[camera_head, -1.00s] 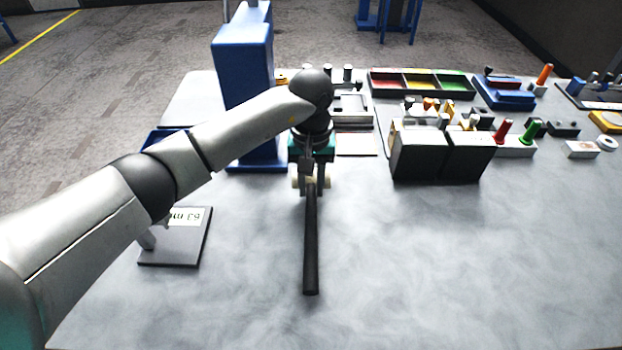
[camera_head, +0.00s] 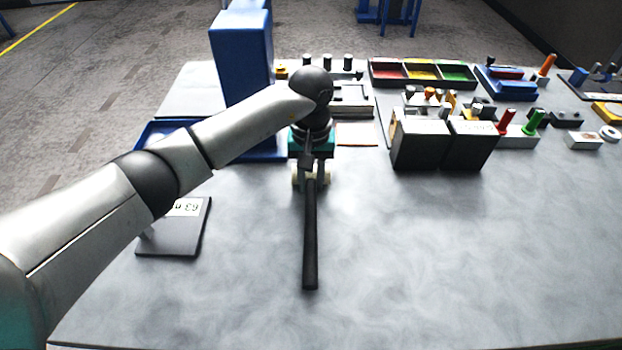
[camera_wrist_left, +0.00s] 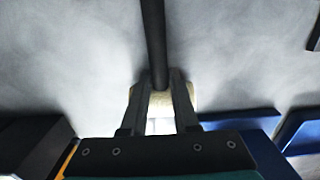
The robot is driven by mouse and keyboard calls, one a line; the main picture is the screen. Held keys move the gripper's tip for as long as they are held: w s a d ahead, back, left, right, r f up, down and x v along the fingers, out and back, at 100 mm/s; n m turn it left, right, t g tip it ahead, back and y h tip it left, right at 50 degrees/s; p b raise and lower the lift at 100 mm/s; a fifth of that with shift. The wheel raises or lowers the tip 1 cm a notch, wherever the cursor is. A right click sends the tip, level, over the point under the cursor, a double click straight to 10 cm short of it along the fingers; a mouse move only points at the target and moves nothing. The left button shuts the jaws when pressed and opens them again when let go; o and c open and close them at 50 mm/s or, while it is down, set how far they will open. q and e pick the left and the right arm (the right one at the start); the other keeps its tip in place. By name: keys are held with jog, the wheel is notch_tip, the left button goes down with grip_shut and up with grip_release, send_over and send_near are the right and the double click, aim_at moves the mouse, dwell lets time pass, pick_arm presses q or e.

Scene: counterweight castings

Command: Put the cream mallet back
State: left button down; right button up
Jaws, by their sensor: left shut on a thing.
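The cream mallet has a long black handle (camera_head: 310,245) and a cream head (camera_head: 297,181), mostly hidden behind the fingers in the head view. My left gripper (camera_head: 309,178) is shut on the mallet near its head. The handle points toward the table's front edge. In the left wrist view, the two fingers of my left gripper (camera_wrist_left: 160,105) close around the mallet at the cream head (camera_wrist_left: 185,98), and the black handle (camera_wrist_left: 154,40) runs to the top of the picture. I cannot tell whether the mallet touches the table. My right gripper is not in view.
Two dark boxes (camera_head: 420,150) stand right of the gripper. A blue upright block (camera_head: 240,60) stands behind my left arm. A dark plate with a label (camera_head: 172,238) lies at left. Three-section tray (camera_head: 420,83) and several small parts fill the back right. The front right of the table (camera_head: 480,260) is clear.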

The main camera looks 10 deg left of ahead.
pick_arm(q)
jog(key=shift+w+f+b, duration=0.1)
jog(key=shift+f+b, duration=0.25)
jog(key=c, duration=0.6)
grip_release()
jog(key=shift+f, duration=0.15)
